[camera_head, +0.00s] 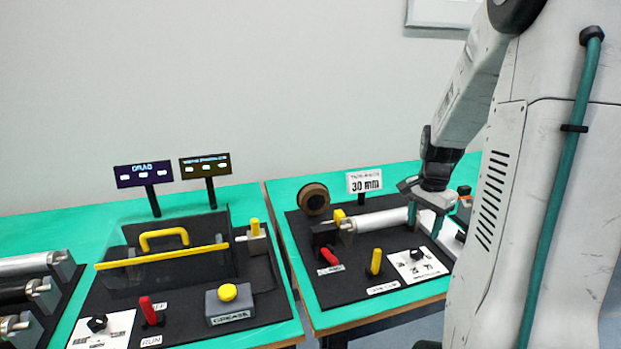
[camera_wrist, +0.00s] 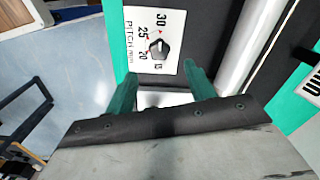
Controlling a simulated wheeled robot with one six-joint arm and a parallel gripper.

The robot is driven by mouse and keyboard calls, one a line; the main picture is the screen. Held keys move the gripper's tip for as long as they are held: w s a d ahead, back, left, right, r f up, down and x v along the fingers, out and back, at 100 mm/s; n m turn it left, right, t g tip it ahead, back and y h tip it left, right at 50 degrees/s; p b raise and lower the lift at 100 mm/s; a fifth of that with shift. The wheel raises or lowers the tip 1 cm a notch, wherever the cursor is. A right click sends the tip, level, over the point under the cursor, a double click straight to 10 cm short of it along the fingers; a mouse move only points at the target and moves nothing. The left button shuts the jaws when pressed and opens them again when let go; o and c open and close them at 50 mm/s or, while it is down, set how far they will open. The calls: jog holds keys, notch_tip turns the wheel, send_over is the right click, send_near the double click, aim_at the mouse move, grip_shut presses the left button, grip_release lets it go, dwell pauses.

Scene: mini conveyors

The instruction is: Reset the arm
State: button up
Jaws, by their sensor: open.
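My gripper (camera_head: 426,203) hangs at the end of my arm over the right conveyor station in the head view. In the wrist view its two teal fingers (camera_wrist: 162,88) stand apart, with nothing held between them. A white pitch dial card (camera_wrist: 142,25) with a black knob (camera_wrist: 159,50) lies beyond the fingertips. The knob and fingers look apart, though the height between them is hard to tell. The same knob (camera_head: 417,254) shows in the head view, below my gripper.
A pale roller (camera_head: 380,221) runs beside the card, under my gripper. A yellow lever (camera_head: 376,262) and red lever (camera_head: 329,256) stand nearby. The "30 mm" sign (camera_head: 364,182) stands behind. The left station has a clear guard with a yellow handle (camera_head: 164,236).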

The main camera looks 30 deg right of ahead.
jog(key=shift+s+a+n, duration=0.1)
jog(key=shift+a+n, duration=0.05)
jog(key=shift+n, duration=0.15)
jog(key=s+a+r+n, duration=0.4)
jog(key=a+n, duration=0.1)
jog(key=a, duration=0.5)
jog(key=s+a+r+n+t, duration=0.1)
jog(key=s+a+r+n, duration=0.3)
jog(key=a, duration=0.6)
jog(key=s+a+r+n, duration=0.4)
jog(key=a+n, duration=0.3)
jog(key=a, duration=0.3)
jog(key=shift+s+r+n, duration=0.3)
jog(key=shift+s+r, duration=0.1)
jog(key=shift+r, duration=0.45)
